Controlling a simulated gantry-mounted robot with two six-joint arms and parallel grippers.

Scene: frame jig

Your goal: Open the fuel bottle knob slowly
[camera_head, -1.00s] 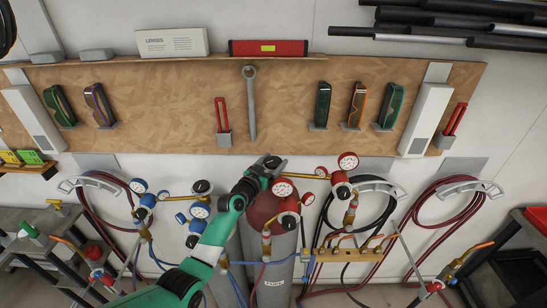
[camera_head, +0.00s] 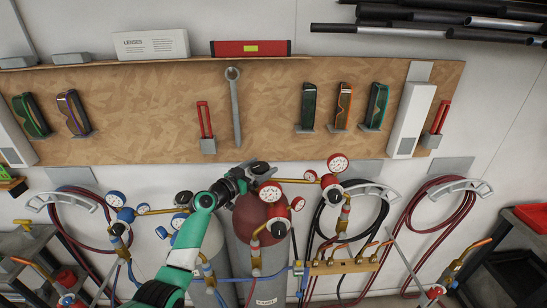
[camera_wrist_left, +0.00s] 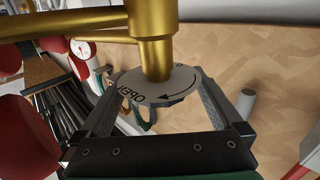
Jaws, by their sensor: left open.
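The fuel bottle (camera_head: 254,215) is a grey cylinder with a dark red top, standing against the wall in the middle of the head view. Its dark knob (camera_head: 260,168) sits on top at the valve. In the left wrist view the knob (camera_wrist_left: 160,86) is a grey disc marked OPEN with a curved arrow, under a brass stem. My left gripper (camera_head: 250,177), on a green arm, is at the knob. In the left wrist view its fingers (camera_wrist_left: 158,105) are open, one on each side of the knob; I cannot tell whether they touch it. My right gripper is not in view.
A red-rimmed gauge (camera_head: 270,192) sits close beside my left gripper. A second grey cylinder (camera_head: 208,240) stands to the left, partly behind my arm. Brass pipes, more gauges and coiled hoses (camera_head: 437,215) crowd both sides. A wooden tool board (camera_head: 280,130) is behind.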

